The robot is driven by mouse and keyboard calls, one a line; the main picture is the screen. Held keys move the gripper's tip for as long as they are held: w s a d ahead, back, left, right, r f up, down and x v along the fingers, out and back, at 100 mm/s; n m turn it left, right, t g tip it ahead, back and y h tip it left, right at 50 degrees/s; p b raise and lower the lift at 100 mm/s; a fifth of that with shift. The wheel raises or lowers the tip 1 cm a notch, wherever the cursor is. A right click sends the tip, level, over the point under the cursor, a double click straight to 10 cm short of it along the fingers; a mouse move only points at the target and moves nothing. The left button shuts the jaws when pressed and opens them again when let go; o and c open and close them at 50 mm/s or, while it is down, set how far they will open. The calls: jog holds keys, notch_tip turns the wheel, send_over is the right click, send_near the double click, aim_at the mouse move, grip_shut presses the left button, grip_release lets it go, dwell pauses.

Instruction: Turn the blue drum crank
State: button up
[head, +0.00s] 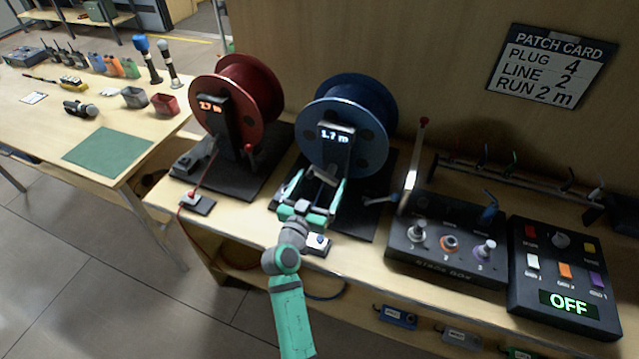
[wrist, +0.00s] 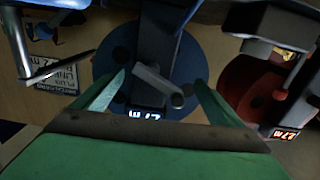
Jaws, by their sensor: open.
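In the head view the crank is small and partly hidden by my gripper. My gripper (head: 320,180) is open in front of the drum's lower face, with one finger on each side of the crank. I cannot tell whether either finger touches it.
A red drum (head: 262,85) reading 2.7 m stands to the left. A patch card (head: 551,66) on the wall reads plug 4, line 2, run 2 m. A stage box (head: 445,262) and a button panel (head: 565,300) showing OFF stand to the right. A metal post (head: 413,165) rises right of the blue drum.

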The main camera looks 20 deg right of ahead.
jog(key=c, duration=1.2)
jog(key=shift+w+a, duration=0.15)
jog(key=shift+a, duration=0.15)
jog(key=c, duration=0.3)
jog(key=shift+o, duration=0.3)
jog(key=shift+a+r, duration=0.15)
jog(key=o, duration=1.3)
jog(key=shift+o, duration=0.7)
jog(key=shift+d, duration=0.3)
jog(key=v, duration=1.1)
